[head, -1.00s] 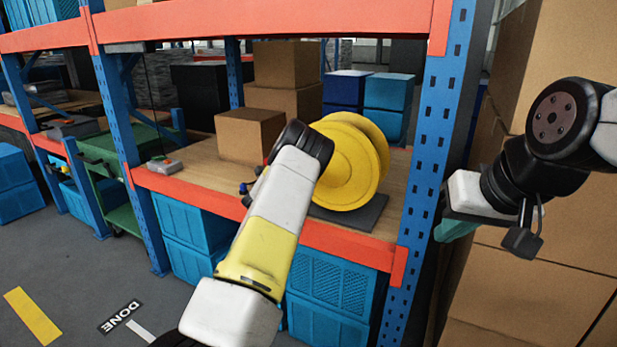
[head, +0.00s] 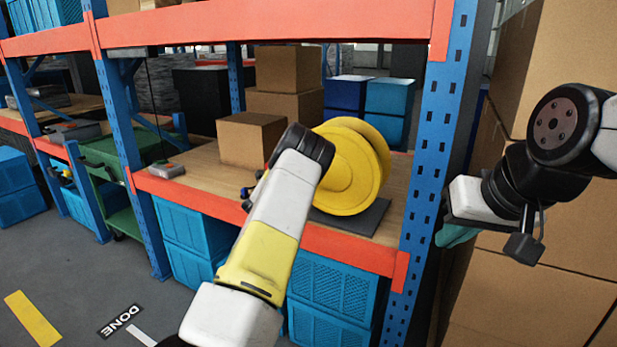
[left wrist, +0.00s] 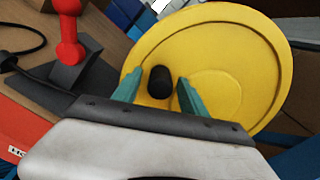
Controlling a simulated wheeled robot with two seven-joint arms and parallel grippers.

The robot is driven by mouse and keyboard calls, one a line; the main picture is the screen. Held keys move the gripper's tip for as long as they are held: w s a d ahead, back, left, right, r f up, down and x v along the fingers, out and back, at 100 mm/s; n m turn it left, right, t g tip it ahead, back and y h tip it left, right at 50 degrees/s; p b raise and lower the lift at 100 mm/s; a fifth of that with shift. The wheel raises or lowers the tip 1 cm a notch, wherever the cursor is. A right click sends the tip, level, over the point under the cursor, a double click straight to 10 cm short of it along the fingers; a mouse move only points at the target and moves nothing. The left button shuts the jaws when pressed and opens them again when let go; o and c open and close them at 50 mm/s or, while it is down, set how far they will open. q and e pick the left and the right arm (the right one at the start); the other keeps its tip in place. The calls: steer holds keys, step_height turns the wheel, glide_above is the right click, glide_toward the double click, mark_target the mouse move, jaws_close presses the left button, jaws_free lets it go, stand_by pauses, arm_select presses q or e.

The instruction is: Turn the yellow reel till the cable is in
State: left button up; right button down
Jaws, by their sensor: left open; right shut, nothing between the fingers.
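The yellow reel (head: 352,170) stands upright on a dark base plate (head: 352,217) on the wooden shelf. My left arm hides part of its left side in the head view. In the left wrist view the reel's yellow face (left wrist: 235,50) fills the upper right, with a black crank knob (left wrist: 160,82) standing out from it. My left gripper (left wrist: 157,88) is open, its two teal fingers on either side of the knob; I cannot tell if they touch it. A black cable (left wrist: 22,40) shows at the left. My right gripper (head: 455,236) is shut and empty, beside the blue post.
A red fitting on a grey block (left wrist: 72,50) is left of my left gripper. Cardboard boxes (head: 252,138) stand behind the reel. The blue rack post (head: 432,160) and stacked cartons (head: 530,290) are near my right arm. Blue crates (head: 330,290) sit below the shelf.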

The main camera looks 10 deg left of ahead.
arm_select(q)
steer(key=v, duration=0.7)
steer(key=shift+s, duration=0.2)
steer(key=shift+r, duration=0.1)
